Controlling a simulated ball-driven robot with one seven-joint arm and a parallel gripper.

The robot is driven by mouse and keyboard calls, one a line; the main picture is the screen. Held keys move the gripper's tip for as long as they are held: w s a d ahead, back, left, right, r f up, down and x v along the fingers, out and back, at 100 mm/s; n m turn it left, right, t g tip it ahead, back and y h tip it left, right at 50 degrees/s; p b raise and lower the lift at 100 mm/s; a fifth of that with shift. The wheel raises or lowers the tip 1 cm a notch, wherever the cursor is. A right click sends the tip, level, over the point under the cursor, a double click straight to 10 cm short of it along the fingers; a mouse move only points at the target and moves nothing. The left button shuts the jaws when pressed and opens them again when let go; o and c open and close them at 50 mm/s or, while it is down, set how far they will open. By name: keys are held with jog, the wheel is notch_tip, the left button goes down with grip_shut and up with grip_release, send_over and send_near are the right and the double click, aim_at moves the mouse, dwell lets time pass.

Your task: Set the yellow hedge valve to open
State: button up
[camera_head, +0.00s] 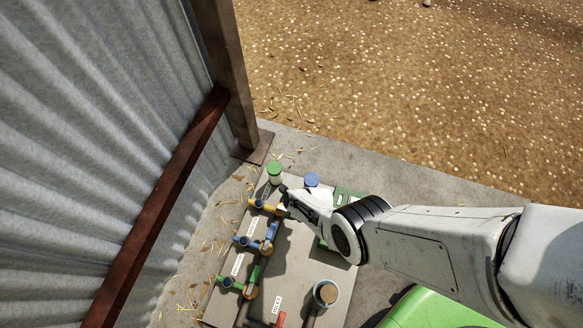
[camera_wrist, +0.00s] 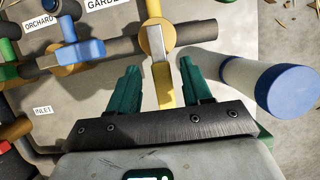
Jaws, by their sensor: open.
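The yellow valve handle (camera_wrist: 165,88) is a flat lever. It runs from a round brass valve body (camera_wrist: 150,32) on a grey pipe toward my gripper, crossing the pipe line. My gripper (camera_wrist: 159,72) is open, with one green finger on each side of the lever and a visible gap at both sides. The handle's near end is hidden by the gripper body. In the head view my gripper (camera_head: 287,199) covers part of the yellow valve (camera_head: 263,204) at the board's far end. No hedge label is readable; a cut-off label beginning "GARDE" (camera_wrist: 104,3) lies near this valve.
A blue-handled valve (camera_wrist: 88,50) and a green-handled valve (camera_head: 228,282) sit beside it on the same board (camera_head: 290,265). A white post with a blue cap (camera_wrist: 289,92) stands close to the right finger. A corrugated wall (camera_head: 90,130) rises at left.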

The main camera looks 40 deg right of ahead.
jog(key=p+v, duration=0.7)
jog(key=v, duration=0.1)
jog(key=shift+p+v, duration=1)
jog(key=shift+p, duration=0.3)
